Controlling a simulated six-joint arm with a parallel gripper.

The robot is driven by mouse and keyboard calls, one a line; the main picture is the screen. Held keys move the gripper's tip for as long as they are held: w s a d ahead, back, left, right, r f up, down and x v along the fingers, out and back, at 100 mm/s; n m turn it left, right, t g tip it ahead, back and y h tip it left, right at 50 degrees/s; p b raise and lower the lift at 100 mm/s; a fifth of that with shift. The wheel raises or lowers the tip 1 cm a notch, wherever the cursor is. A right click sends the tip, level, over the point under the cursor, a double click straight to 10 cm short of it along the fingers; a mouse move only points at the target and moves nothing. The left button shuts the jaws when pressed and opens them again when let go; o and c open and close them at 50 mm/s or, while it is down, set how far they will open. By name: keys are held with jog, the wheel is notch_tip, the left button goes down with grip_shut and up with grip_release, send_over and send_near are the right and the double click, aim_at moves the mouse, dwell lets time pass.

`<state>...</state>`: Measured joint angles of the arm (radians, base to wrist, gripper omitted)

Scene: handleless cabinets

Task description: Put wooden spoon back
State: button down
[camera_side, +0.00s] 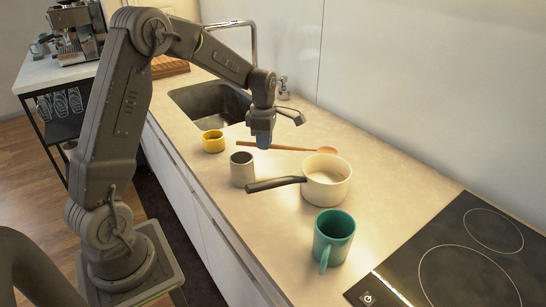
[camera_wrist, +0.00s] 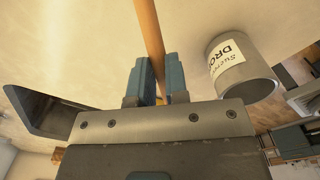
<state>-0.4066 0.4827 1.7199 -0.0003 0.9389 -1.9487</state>
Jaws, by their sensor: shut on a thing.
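The wooden spoon (camera_side: 290,148) lies level, with its handle towards the sink and its rounded head (camera_side: 328,150) near the saucepan. My gripper (camera_side: 263,143) is over the handle. In the wrist view the spoon's handle (camera_wrist: 149,30) runs between the two blue fingers of my gripper (camera_wrist: 157,80), which are shut on it. Whether the spoon touches the counter or is just above it, I cannot tell. A grey canister (camera_side: 242,170) stands on the counter in front of the spoon. In the wrist view the canister (camera_wrist: 250,78) shows a white label with lettering.
A cream saucepan (camera_side: 326,190) stands to the right, its dark handle pointing at the canister. A teal mug (camera_side: 333,238) and black cooktop (camera_side: 455,265) are nearer. A yellow cup (camera_side: 213,141) stands by the sink (camera_side: 205,100). A white wall (camera_side: 420,70) bounds the counter (camera_side: 240,205).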

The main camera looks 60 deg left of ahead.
aim_at(272, 149)
jog(key=shift+w+d+f, duration=0.75)
jog(key=shift+w+d, duration=0.05)
jog(key=shift+f, duration=2)
jog(key=c, duration=1.1)
grip_release()
